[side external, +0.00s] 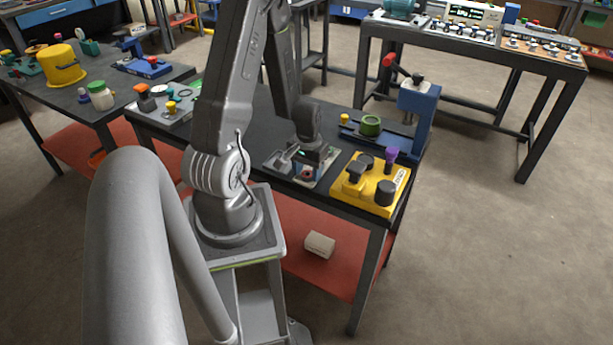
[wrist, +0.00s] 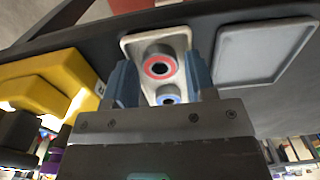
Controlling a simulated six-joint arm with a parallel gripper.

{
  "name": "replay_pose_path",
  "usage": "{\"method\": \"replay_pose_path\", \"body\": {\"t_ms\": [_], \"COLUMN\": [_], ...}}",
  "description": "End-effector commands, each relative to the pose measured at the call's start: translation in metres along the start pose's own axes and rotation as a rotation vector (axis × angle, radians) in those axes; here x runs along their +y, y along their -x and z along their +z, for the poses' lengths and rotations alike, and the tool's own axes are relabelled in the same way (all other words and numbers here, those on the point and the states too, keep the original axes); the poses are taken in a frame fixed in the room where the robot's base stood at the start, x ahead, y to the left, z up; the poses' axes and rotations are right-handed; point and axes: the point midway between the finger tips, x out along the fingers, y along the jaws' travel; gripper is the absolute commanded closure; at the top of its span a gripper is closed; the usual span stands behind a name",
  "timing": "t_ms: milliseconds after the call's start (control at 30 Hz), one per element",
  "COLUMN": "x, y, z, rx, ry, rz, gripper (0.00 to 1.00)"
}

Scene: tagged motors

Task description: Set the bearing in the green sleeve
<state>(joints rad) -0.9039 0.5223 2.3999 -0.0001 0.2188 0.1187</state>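In the wrist view, two ringed round parts, likely bearings, sit in a pale tray (wrist: 129,43): a red-ringed one (wrist: 159,67) and a blue-ringed one (wrist: 168,95). My gripper (wrist: 160,82) is open, its two blue fingers apart on either side of them. I see no contact, and the wrist body hides the tray's near part. In the side view my gripper (side external: 310,166) is low over the tray area at the middle of the bench. The green sleeve (side external: 371,127) stands upright, empty-looking, at the blue press to the right.
A yellow block (side external: 368,197) with dark knobs and a purple knob (side external: 391,154) stands right of my gripper. The blue press (side external: 417,105) with a red-tipped lever rises behind it. An empty grey tray (wrist: 262,54) lies beside the bearing tray. A left bench (side external: 75,108) holds other items.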

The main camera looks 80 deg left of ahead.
Motion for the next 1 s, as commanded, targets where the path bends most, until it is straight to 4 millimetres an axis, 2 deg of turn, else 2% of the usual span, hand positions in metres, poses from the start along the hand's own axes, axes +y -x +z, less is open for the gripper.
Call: {"method": "replay_pose_path", "body": {"t_ms": [33, 300, 567, 1000], "x": [0.000, 0.000, 0.000, 0.000], "y": [0.000, 0.000, 0.004, 0.021], "z": [0.000, 0.000, 0.000, 0.000], "rx": [0.000, 0.000, 0.000, 0.001], "ry": [0.000, 0.000, 0.000, 0.000], "rz": [0.000, 0.000, 0.000, 0.000], "gripper": [0.54, 0.80, 0.80, 0.80]}}
